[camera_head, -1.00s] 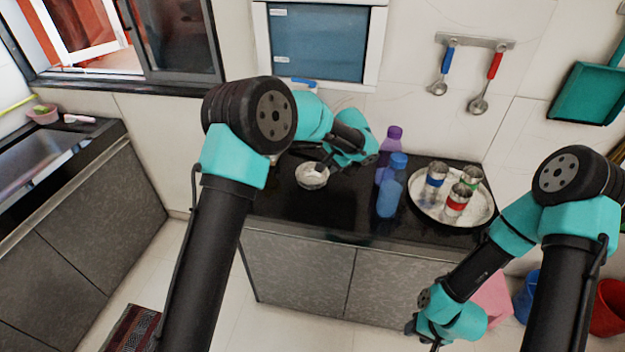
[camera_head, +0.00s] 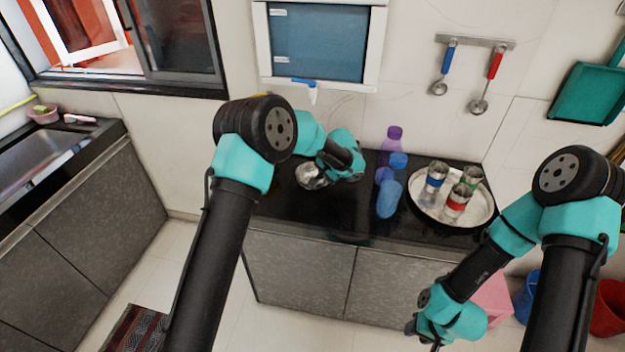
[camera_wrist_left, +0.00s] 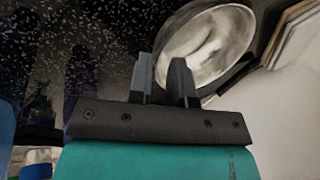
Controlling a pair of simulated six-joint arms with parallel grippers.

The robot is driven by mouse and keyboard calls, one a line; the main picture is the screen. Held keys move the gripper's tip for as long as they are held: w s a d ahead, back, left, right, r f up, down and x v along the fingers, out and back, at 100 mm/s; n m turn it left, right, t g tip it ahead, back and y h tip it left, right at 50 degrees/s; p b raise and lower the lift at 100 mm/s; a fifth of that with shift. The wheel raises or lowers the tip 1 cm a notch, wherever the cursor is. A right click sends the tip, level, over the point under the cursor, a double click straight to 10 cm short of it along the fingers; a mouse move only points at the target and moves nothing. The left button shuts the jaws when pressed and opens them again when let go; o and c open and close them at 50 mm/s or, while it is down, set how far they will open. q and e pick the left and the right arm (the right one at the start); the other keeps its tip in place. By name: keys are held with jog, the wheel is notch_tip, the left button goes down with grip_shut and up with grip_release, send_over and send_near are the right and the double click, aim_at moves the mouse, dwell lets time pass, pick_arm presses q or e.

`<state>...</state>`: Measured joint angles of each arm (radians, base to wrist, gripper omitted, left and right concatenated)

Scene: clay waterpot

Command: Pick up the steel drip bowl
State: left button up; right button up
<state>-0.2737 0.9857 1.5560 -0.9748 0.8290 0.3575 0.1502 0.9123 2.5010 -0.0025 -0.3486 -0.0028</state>
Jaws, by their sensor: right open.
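The steel drip bowl (camera_head: 308,177) is on the black counter, partly covered by my left gripper (camera_head: 324,176). In the left wrist view the shiny round bowl (camera_wrist_left: 222,38) lies just beyond my left gripper's two fingers (camera_wrist_left: 162,82). The fingers are a small gap apart at the bowl's near edge, and the right finger overlaps the bowl in the picture. Whether they press on the rim cannot be seen. My right gripper (camera_head: 436,342) is open, low in front of the counter, with its tips barely visible at the bottom edge.
A purple bottle (camera_head: 391,140) and blue bottle (camera_head: 390,198) stand right of the bowl. A round steel tray (camera_head: 428,210) with metal cups is further right. The counter's front (camera_head: 300,212) is clear.

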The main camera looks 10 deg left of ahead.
pick_arm(q)
jog(key=x, duration=0.4)
jog(key=shift+w, duration=0.1)
dwell(0.3)
grip_shut()
